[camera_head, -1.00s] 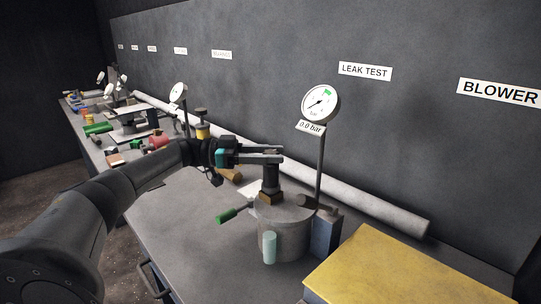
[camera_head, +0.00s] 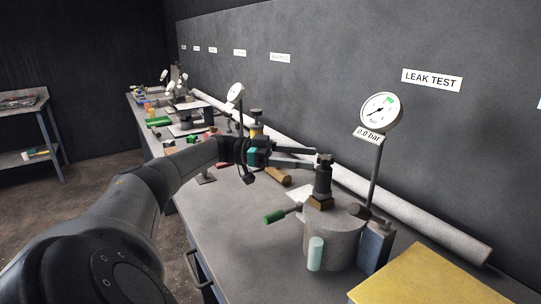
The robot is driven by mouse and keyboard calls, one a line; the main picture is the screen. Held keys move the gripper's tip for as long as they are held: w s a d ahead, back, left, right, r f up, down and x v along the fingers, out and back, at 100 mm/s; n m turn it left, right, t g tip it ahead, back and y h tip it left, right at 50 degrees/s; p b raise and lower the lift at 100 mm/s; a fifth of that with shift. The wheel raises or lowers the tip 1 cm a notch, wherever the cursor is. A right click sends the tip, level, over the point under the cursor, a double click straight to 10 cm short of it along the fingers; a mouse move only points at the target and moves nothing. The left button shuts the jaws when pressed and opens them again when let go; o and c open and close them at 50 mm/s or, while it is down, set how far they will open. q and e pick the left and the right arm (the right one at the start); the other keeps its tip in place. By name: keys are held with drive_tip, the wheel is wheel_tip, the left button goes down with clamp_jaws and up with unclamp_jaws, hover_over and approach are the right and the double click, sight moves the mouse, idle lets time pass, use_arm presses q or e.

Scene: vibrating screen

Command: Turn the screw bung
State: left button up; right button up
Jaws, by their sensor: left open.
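A grey metal pot (camera_head: 332,236) stands on the bench. On its lid is a brown block with an upright dark cylinder (camera_head: 323,183) topped by a small knob; this looks like the screw bung, but I cannot be sure. My left gripper (camera_head: 314,158) reaches in from the left at the height of the cylinder's top. Its two long fingers are apart, with their tips close beside the knob. I cannot tell whether they touch it. Nothing shows held between them. My right gripper is not in view.
A green-handled lever (camera_head: 281,214) sticks out left of the pot. A pale green cylinder (camera_head: 315,253) and a blue block (camera_head: 376,247) stand beside it. A pressure gauge (camera_head: 381,113) rises behind it on a post. A yellow plate (camera_head: 425,284) lies at front right.

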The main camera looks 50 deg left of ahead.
use_arm(q)
drive_tip(key=b+v, duration=0.5)
drive_tip(key=v, duration=0.5)
drive_tip(key=shift+b, duration=0.4)
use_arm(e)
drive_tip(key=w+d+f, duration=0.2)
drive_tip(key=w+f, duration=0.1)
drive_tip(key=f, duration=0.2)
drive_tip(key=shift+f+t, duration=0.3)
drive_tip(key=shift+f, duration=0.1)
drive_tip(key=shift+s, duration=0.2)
